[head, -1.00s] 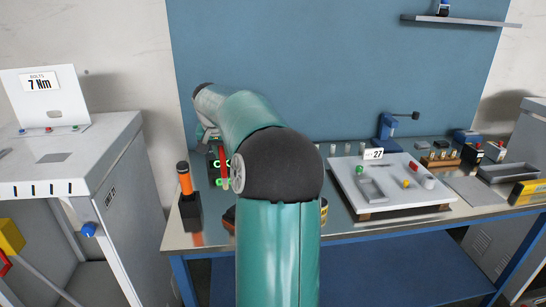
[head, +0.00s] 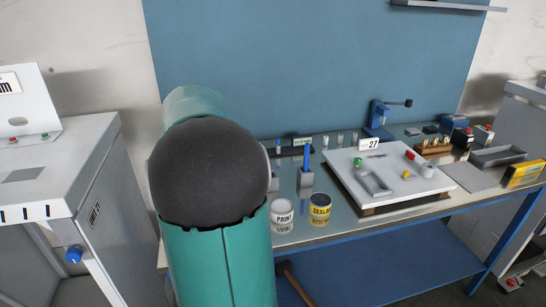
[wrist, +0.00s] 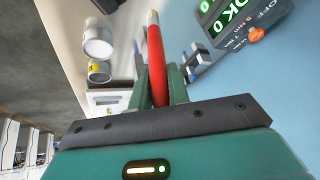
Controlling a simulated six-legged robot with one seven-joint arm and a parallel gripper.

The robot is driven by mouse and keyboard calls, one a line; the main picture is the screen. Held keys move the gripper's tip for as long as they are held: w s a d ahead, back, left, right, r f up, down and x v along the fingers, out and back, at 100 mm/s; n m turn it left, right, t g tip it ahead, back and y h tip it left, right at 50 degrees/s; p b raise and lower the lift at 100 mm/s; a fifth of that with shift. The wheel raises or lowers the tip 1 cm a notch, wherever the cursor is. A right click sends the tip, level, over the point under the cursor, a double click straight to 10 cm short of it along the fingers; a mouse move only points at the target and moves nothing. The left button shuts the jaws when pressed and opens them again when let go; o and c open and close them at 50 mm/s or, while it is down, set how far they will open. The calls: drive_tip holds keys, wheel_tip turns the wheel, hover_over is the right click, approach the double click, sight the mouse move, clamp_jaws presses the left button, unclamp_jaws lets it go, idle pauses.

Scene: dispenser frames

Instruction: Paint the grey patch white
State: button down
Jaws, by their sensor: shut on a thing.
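In the wrist view my gripper (wrist: 158,90) is shut on a red-handled tool (wrist: 156,62), which looks like a brush. Its pale tip points away from the jaws; bristles are too unclear to tell. In the head view my arm hides the gripper and the tool. The white paint can (head: 283,212), labelled PAINT, stands at the bench's front edge; a white can (wrist: 98,46) shows in the wrist view, apart from the tool. A grey rectangle (head: 24,175) lies on the white cabinet's top at left; I cannot tell whether it is the grey patch.
A yellow sealant can (head: 320,208) stands right of the paint. Behind are a blue-handled tool in a grey holder (head: 306,180) and a white board (head: 430,185) marked 27. In the wrist view a dark box with green digits (wrist: 240,20) is close by at right.

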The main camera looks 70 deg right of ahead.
drive_tip(key=s+a+r+m+g+y, duration=0.15)
drive_tip(key=s+m+g, duration=0.35)
drive_tip(key=s+m, duration=0.7)
wheel_tip(320, 180, down, 6)
drive_tip(key=s+n, duration=0.2)
drive_tip(key=shift+s+d+n, duration=0.2)
drive_tip(key=shift+s+n, duration=0.1)
drive_tip(key=shift+s, duration=0.05)
drive_tip(key=shift+f, duration=0.55)
idle(0.8)
drive_tip(key=shift+r, duration=0.1)
wheel_tip(320, 180, up, 7)
idle(0.9)
